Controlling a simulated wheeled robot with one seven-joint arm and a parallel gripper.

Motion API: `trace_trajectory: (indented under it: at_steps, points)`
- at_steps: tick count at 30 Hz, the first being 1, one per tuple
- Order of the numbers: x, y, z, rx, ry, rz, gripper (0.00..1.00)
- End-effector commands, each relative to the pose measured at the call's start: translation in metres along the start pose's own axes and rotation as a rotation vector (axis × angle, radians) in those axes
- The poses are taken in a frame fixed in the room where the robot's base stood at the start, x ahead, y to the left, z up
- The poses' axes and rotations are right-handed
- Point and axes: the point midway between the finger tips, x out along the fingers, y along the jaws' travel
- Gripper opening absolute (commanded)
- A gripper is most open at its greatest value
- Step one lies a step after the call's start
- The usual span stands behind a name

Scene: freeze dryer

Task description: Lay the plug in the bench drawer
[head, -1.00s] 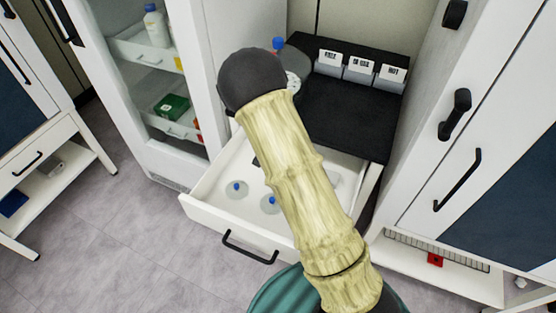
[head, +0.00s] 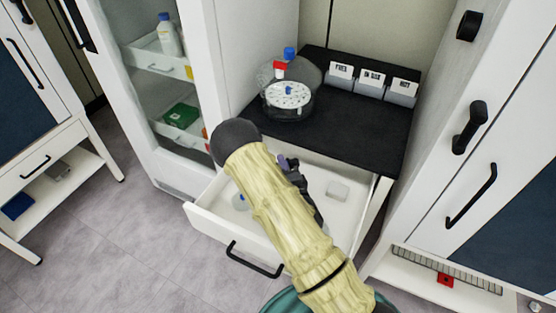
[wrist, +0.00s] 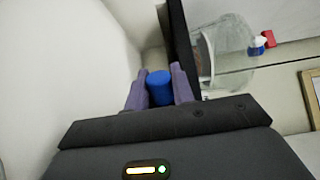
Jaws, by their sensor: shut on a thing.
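My gripper (wrist: 158,82) is shut on a blue cylindrical piece, which I take to be the plug (wrist: 160,90), in the wrist view. Only the blue part shows between the purple fingers. In the head view my gripper (head: 284,162) is over the open bench drawer (head: 222,222), close to the bench's front edge and partly behind my arm. The plug is not clearly visible there. I cannot tell whether it touches the drawer floor.
A clear round chamber (head: 289,108) with red and blue fittings stands on the black bench top (head: 355,135). Small labelled boxes (head: 370,83) line its back. A clear piece with a blue top (head: 240,202) and a pale block (head: 338,190) lie in the drawer.

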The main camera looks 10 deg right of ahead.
Motion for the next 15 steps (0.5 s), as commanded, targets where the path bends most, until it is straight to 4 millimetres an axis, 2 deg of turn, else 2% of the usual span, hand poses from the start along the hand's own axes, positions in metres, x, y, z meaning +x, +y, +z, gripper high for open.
trace_trajectory:
  at_steps: [5, 12, 15]
  points:
    - [0.006, 0.000, 0.001, -0.001, -0.002, -0.001, 0.01]
    - [0.042, 0.003, 0.002, -0.003, -0.004, 0.002, 0.01]
    - [0.040, 0.012, 0.001, -0.002, -0.001, 0.004, 0.01]
